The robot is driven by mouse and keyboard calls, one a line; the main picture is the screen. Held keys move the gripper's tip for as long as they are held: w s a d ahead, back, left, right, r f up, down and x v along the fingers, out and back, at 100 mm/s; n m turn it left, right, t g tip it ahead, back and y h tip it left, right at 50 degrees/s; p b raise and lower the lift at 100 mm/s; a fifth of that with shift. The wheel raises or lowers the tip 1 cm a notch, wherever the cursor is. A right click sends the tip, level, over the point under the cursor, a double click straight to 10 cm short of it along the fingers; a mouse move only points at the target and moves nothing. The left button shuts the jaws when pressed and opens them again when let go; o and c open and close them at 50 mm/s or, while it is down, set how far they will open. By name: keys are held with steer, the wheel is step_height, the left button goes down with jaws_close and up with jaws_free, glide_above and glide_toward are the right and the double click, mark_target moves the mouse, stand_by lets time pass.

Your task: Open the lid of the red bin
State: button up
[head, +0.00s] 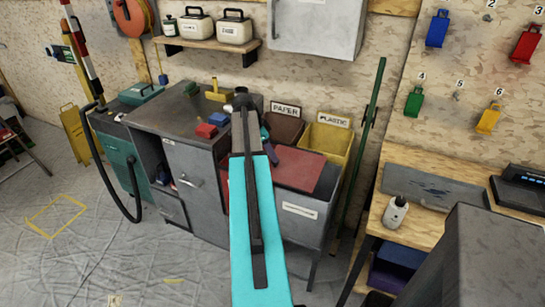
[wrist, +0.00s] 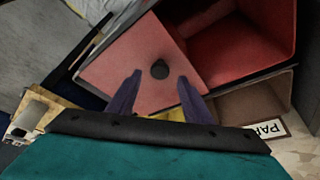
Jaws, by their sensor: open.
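The bin's lid (wrist: 135,55) is a flat pinkish-red panel with a round black knob (wrist: 159,68) in the wrist view. It lies askew. To its right, the red bin (wrist: 240,40) shows part of its hollow inside uncovered. In the head view, the red lid (head: 305,172) shows to the right of my arm, above a grey front with a white label; my arm hides much of the bin. My gripper (wrist: 160,76) is open, its two purple fingers apart on either side of the knob in the picture. I cannot tell whether they touch the lid.
A brown paper bin (head: 283,130) and a yellow plastic bin (head: 325,145) stand behind. A grey cabinet (head: 160,115) with small blocks on top stands to the left. Floor at left is largely free.

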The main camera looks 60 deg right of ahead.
steer(key=b+v, duration=0.2)
steer(key=v, duration=0.8)
steer(key=shift+r, duration=0.1)
stand_by(0.4)
